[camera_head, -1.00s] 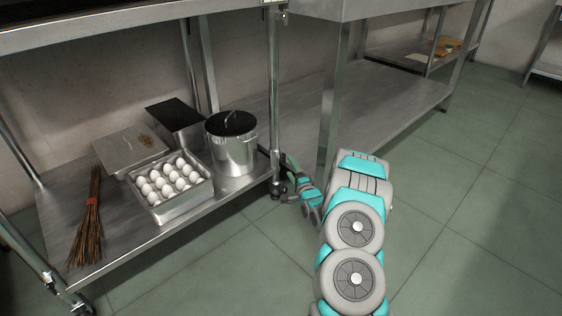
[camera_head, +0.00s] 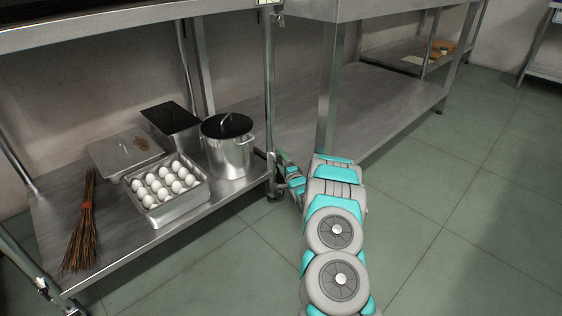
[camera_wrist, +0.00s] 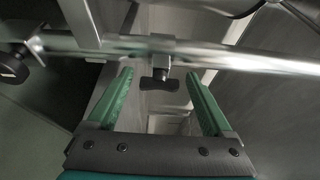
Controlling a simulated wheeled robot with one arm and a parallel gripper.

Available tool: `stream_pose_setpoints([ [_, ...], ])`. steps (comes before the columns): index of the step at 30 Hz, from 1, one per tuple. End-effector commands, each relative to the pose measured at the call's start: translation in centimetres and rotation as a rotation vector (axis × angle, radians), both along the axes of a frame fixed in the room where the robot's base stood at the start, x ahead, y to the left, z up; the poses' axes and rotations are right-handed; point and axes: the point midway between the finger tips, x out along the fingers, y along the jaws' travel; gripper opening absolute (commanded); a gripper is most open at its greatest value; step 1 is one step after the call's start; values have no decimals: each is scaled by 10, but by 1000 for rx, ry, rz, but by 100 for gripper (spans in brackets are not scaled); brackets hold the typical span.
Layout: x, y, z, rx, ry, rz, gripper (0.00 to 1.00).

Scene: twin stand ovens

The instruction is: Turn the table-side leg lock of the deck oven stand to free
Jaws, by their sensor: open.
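The deck oven stand's table-side leg (camera_head: 269,90) is a steel post beside the neighbouring table. In the wrist view this leg appears as a bright steel tube (camera_wrist: 240,59) running across the picture. A small dark winged knob (camera_wrist: 170,84), apparently the leg lock, hangs from a metal collar (camera_wrist: 162,45) on it. My gripper (camera_wrist: 160,76) is open, with its green fingers on either side of the knob and visible gaps to both. In the head view my gripper (camera_head: 281,160) is small beside the leg's lower part, and the knob cannot be made out.
The stand's lower shelf (camera_head: 120,255) holds an egg tray (camera_head: 168,208), a lidded pot (camera_head: 230,150), metal containers and a bundle of twigs (camera_head: 84,225). The steel table's leg (camera_head: 327,105) stands close behind my arm. The floor at right is clear.

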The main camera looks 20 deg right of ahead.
Motion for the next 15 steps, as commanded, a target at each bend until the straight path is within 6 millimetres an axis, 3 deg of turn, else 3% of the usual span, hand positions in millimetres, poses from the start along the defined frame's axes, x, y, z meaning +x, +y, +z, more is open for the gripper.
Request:
stream_pose_setpoints([
  [2,0,0,0,0,0,0,78],
  [15,0,0,-1,0,1,0,29],
])
